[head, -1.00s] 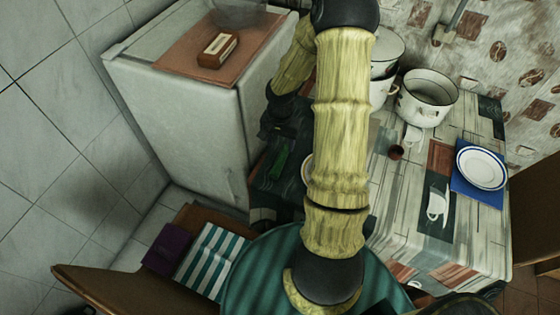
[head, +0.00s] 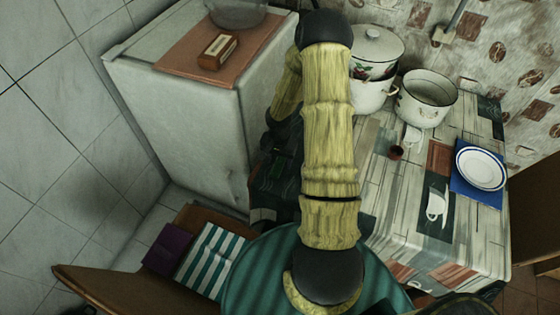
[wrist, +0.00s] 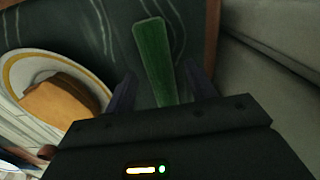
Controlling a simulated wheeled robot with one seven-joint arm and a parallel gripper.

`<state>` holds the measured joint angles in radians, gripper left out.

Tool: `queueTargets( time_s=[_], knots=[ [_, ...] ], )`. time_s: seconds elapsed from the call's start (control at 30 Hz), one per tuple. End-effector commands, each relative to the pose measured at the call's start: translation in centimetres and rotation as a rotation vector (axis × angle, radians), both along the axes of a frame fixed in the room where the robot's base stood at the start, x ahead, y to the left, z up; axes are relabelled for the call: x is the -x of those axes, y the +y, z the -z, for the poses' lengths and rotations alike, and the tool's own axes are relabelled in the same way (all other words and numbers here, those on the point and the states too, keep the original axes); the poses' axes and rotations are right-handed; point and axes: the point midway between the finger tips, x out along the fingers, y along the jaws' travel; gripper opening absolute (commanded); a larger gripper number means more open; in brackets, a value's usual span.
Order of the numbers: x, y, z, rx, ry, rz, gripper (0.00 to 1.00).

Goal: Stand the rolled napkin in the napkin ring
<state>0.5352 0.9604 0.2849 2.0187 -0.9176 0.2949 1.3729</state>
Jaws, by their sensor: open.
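A long green piece (wrist: 153,60), which looks like the rolled napkin, lies on a dark surface in the wrist view. My gripper (wrist: 160,90) is open, with one dark finger on each side of its lower part. I cannot tell whether the fingers touch it. The near end of the green piece is hidden behind the gripper body. In the head view, my arm covers most of this spot. A small red-brown round piece (head: 396,152) on the patterned table may be the napkin ring; it is too small to be sure.
A rimmed plate (wrist: 20,62) with an orange-brown item (wrist: 62,100) lies left of my gripper. A pale wall-like surface (wrist: 265,75) is on the right.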

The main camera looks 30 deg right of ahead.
Motion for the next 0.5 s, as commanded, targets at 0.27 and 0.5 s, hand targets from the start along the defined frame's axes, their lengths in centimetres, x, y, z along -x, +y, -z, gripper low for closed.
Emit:
queueTargets(
  time_s=[0.27, 0.5],
  knots=[
    [-0.02, 0.01, 1.27, 0.000, -0.001, 0.000, 0.56],
    [-0.01, 0.00, 1.25, -0.001, -0.001, 0.000, 0.56]
  ],
)
